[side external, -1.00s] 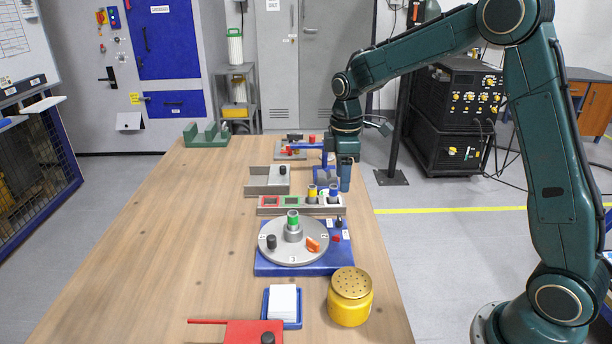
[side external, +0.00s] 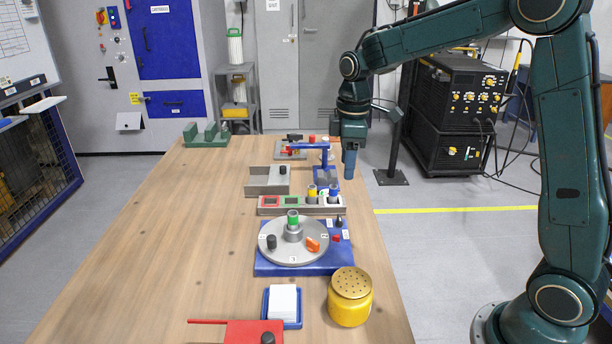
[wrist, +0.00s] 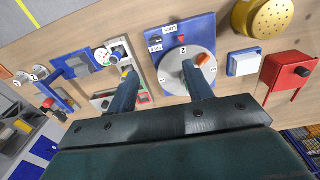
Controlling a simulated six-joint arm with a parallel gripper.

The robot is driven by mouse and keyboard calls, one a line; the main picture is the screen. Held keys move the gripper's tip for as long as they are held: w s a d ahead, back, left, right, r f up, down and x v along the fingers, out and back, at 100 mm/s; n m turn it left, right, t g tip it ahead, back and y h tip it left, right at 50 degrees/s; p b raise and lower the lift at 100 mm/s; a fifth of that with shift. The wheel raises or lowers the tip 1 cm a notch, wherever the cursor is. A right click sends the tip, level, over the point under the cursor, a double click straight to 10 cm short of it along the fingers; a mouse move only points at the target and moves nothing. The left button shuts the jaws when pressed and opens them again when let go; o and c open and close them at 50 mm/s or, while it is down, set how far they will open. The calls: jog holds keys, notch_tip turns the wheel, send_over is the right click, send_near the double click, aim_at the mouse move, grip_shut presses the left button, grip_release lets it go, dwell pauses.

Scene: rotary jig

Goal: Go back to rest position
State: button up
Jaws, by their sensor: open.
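My gripper (side external: 349,165) hangs above the right edge of the table, to the right of the blue stand. In the wrist view my gripper (wrist: 158,80) has its two fingers apart with nothing between them. The rotary jig's grey disc (side external: 283,252) sits on a blue base (side external: 330,264) and carries a green-banded part (side external: 293,219), a black knob and an orange piece. A rack (side external: 265,210) behind it holds a yellow-banded part (side external: 312,192) and a blue-banded part (side external: 334,192).
A yellow pot (side external: 350,300), a white block in a blue tray (side external: 283,303) and a red fixture (side external: 250,332) stand at the front. A blue stand (side external: 325,175) and grey tray (side external: 258,185) lie farther back. The table's left side is clear.

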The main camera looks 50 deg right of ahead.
jog(key=s+a+r+m+t, duration=0.1)
jog(key=s+a+r+m, duration=0.1)
jog(key=s+r, duration=0.35)
jog(key=s+a+r+m+t, duration=0.2)
jog(key=s+r+m, duration=0.1)
jog(key=s, duration=0.5)
jog(key=s+a+f+m+t, duration=0.1)
jog(key=s+m+t, duration=0.1)
jog(key=s, duration=1)
jog(key=shift+a+f+m, duration=0.25)
jog(key=shift+a+m, duration=0.15)
jog(key=shift+m, duration=0.4)
jog(key=shift+w, duration=0.1)
